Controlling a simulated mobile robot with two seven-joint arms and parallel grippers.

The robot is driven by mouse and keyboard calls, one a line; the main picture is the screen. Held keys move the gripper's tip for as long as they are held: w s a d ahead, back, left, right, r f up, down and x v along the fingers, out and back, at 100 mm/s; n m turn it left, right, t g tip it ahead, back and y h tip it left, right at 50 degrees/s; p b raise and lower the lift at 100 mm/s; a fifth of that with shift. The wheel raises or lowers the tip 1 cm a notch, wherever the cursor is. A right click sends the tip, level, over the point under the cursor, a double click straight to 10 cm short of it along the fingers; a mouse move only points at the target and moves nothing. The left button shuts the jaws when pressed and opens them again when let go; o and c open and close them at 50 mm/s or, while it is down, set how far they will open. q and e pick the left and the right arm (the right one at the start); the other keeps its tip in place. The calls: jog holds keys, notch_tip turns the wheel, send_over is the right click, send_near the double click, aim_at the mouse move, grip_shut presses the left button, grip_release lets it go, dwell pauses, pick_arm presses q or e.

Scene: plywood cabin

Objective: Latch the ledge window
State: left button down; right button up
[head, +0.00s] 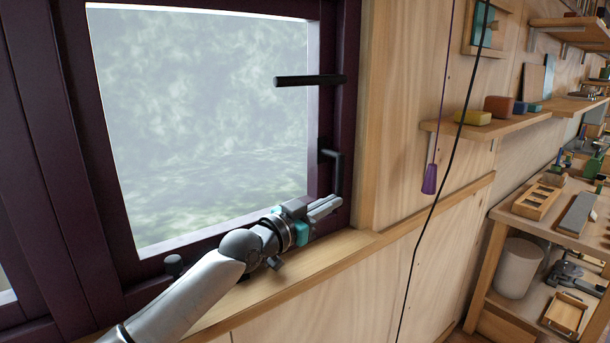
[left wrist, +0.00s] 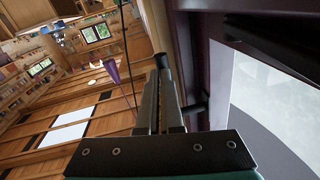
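The ledge window (head: 205,120) has a dark purple frame and a pale pane, and its sash looks closed or nearly so. A black L-shaped latch handle (head: 337,172) is on the right side of the frame, its long arm pointing down. A black bar (head: 308,80) sticks out level above it. My left gripper (head: 327,206) is at the handle's lower end, fingers close together. In the left wrist view the fingers (left wrist: 159,100) lie close to a black rod end (left wrist: 160,61); I cannot tell whether they touch it. My right gripper is not in view.
A wooden sill (head: 290,272) runs below the window under my left arm. A purple pull (head: 429,179) hangs on a cord to the right, and a black cable hangs near it. Shelves (head: 490,128) and a workbench (head: 545,215) stand further right.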

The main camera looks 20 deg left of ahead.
pick_arm(q)
jog(key=shift+s+f, duration=0.1)
jog(key=shift+s+a, duration=0.15)
jog(key=shift+s, duration=0.15)
jog(key=v, duration=1.4)
jog(key=shift+a+p, duration=0.15)
jog(key=shift+p, duration=0.15)
jog(key=shift+s, duration=0.2)
